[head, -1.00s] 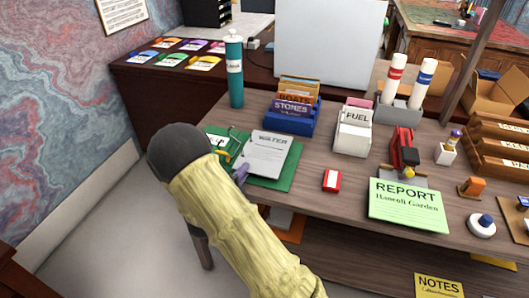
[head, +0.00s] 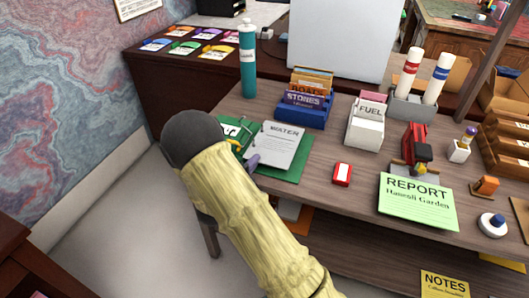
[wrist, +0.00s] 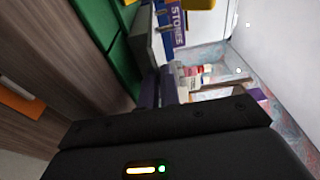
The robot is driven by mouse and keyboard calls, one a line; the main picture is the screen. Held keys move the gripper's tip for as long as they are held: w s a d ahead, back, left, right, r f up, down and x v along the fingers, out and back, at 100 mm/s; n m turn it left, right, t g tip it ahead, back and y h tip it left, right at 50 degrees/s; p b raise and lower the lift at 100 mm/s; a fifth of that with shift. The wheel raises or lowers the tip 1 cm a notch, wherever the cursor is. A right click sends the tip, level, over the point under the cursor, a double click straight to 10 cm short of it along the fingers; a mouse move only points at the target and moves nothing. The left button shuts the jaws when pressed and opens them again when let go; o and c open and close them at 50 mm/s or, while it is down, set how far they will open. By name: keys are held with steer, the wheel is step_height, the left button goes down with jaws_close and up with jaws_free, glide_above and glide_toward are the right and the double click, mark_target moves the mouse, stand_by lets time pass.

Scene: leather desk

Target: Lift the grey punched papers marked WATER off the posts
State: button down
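The grey punched papers (head: 277,150) marked WATER lie on a green board (head: 290,174) on the desk. Small metal parts show at their upper left, but the post tips are too small to make out. My gripper (head: 252,161) is at the papers' lower left corner, with one purple finger showing and the rest hidden behind my arm. In the wrist view, the two purple fingers (wrist: 160,88) are close together, and the grey papers' edge (wrist: 147,40) runs in between them. The papers seem to be held there, low over the board.
A blue holder with STONES cards (head: 303,112) stands behind the papers, with a teal bottle (head: 248,68) to its left. A white FUEL box (head: 366,128) and a red-and-white block (head: 342,174) are to the right. The green REPORT card (head: 417,205) lies nearer the front edge.

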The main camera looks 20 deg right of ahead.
step_height(320, 180, up, 10)
steer(key=p, duration=0.1)
stand_by(0.4)
stand_by(0.4)
